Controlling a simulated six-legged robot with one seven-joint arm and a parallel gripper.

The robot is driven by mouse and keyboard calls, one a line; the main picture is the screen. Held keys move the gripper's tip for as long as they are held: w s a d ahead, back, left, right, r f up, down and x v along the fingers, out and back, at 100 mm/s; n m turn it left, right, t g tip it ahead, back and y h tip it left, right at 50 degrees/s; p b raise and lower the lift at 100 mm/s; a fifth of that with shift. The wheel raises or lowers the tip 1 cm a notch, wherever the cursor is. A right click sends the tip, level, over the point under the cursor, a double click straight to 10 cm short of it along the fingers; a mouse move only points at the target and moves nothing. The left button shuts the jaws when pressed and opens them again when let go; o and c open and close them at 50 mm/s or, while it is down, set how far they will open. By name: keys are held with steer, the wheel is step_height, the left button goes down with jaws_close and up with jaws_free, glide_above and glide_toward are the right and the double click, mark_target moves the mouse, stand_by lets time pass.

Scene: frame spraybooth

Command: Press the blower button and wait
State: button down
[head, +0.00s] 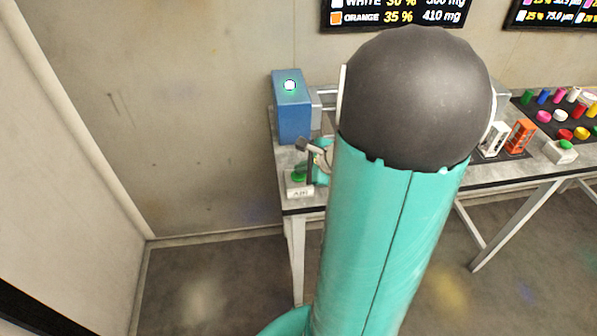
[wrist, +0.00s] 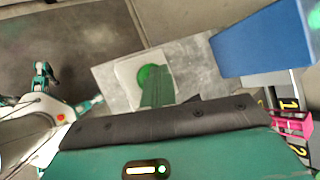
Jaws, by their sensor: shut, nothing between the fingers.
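The blower button is a green round button (head: 299,177) on a white block with a label that seems to read "AIR", at the table's near left corner. In the wrist view the green button (wrist: 149,74) shows on its pale block, partly hidden by my fingers. In the head view my gripper (head: 319,172) is mostly hidden behind my arm. A blue box (head: 291,112) with a lit white-green light stands behind the button.
The grey table (head: 480,177) runs to the right, with white and orange holders (head: 520,136), another green-topped button block (head: 561,151) and several coloured pots on a dark mat. Screens hang on the wall. A wall stands at the left; floor is clear between.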

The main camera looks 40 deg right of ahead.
mark_target(301, 176)
steer(key=shift+r, duration=1)
step_height(301, 176, up, 5)
stand_by(0.5)
steer(key=shift+a, duration=0.15)
stand_by(4.6)
